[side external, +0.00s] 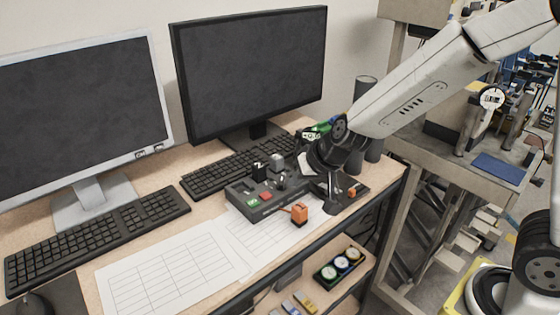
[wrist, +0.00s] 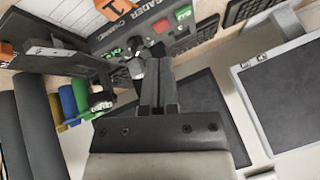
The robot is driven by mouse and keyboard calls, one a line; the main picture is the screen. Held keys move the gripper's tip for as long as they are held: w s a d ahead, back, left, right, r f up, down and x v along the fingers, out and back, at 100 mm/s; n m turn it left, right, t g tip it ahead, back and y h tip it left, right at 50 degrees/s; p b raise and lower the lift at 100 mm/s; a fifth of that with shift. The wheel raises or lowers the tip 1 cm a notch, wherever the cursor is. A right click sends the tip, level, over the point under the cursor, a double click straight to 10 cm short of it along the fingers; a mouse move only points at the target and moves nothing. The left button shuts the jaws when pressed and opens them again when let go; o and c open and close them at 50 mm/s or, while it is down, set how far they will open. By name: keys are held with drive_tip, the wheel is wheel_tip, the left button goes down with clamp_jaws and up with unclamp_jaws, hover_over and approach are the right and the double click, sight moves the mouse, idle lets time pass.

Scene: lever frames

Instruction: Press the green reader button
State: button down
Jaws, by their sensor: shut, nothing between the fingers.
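A dark reader panel (side external: 262,207) lies on the desk with several buttons and knobs. The green reader button (side external: 252,203) is at its left end, beside a red button (side external: 266,196). In the wrist view the green button (wrist: 183,13) and the red button (wrist: 160,24) show at the top, to the right of a grey knob (wrist: 136,67). My gripper (side external: 331,206) points down near the right side of the panel, apart from the green button. In the wrist view my gripper (wrist: 157,68) is shut and empty. Its height above the panel is hard to tell.
Paper sheets (side external: 175,270) cover the desk front. Keyboards (side external: 225,172) and monitors (side external: 250,70) stand behind and left. Dark cylinders (side external: 366,95) stand behind my gripper. A lower shelf (side external: 350,285) holds gauges.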

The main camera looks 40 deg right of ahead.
sight(249, 200)
drive_tip(key=w+a+r+m+t, duration=0.2)
drive_tip(key=w+a+m, duration=0.2)
drive_tip(key=w, duration=0.5)
drive_tip(key=shift+a+h, duration=0.4)
drive_tip(key=shift+a, duration=0.35)
drive_tip(key=shift+f, duration=0.1)
drive_tip(key=shift+f, duration=4.2)
drive_tip(key=shift+f, duration=0.8)
idle(0.6)
drive_tip(key=shift+r, duration=0.8)
